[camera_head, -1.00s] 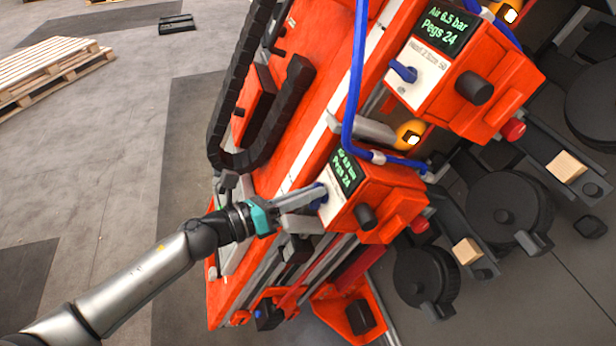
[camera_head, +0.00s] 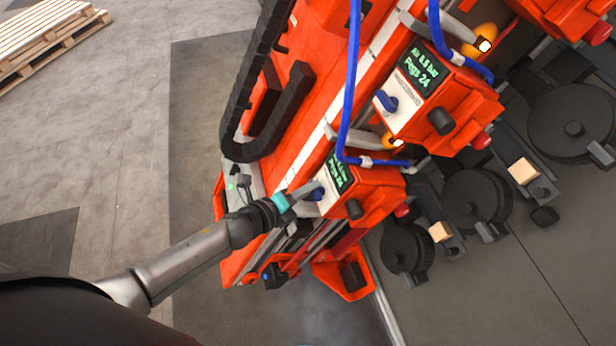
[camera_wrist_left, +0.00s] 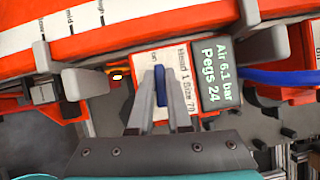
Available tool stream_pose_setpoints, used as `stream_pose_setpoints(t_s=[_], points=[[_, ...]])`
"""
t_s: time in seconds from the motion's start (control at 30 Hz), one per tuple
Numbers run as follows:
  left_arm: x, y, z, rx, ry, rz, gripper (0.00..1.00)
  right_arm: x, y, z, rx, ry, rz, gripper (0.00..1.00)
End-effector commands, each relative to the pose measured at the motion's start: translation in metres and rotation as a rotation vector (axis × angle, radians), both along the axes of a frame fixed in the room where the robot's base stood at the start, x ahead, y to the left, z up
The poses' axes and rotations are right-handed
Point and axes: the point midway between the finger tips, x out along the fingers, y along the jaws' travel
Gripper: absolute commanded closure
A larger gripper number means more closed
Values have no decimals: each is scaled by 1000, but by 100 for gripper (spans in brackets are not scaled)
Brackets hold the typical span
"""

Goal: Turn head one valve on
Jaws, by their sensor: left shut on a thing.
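The head one valve is a small blue handle (camera_wrist_left: 160,84) on a white plate (camera_wrist_left: 172,60) reading "Head 1 Size 70". In the wrist view the handle stands upright in the picture, with a small "on" mark near its upper end. My left gripper (camera_head: 312,191) is shut on this handle, one finger on each side. The display (camera_wrist_left: 216,72) beside the plate reads "Air 6.1 bar, Pegs 24". In the head view the orange head one box (camera_head: 372,195) is the lower one, and the fingers partly hide its handle. My right gripper is not in view.
A second orange box (camera_head: 455,108) with its own blue handle (camera_head: 386,101) sits above right. A blue hose (camera_head: 350,90) runs down close to head one. A black cable chain (camera_head: 236,120) hangs left of the orange gantry. Open floor lies left.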

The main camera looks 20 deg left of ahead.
Motion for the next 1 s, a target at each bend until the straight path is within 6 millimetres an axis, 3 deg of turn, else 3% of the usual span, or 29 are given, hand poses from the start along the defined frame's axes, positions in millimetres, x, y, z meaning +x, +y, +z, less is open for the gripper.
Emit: stream_pose_setpoints(t_s=[0.03, 0.3, 0.83, 0.87, 1.0], points=[[0, 0, 4, -12, 19, 12, 100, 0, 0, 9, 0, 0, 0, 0], [0, 0, 1, -57, 84, 54, 100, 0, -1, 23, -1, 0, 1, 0], [0, 0, -1, -70, 101, 65, 100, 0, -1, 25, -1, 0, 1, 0], [0, 0, -1, -70, 101, 65, 82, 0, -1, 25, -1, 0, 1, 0], [0, 0, -1, -69, 100, 65, 66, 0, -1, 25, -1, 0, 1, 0]])
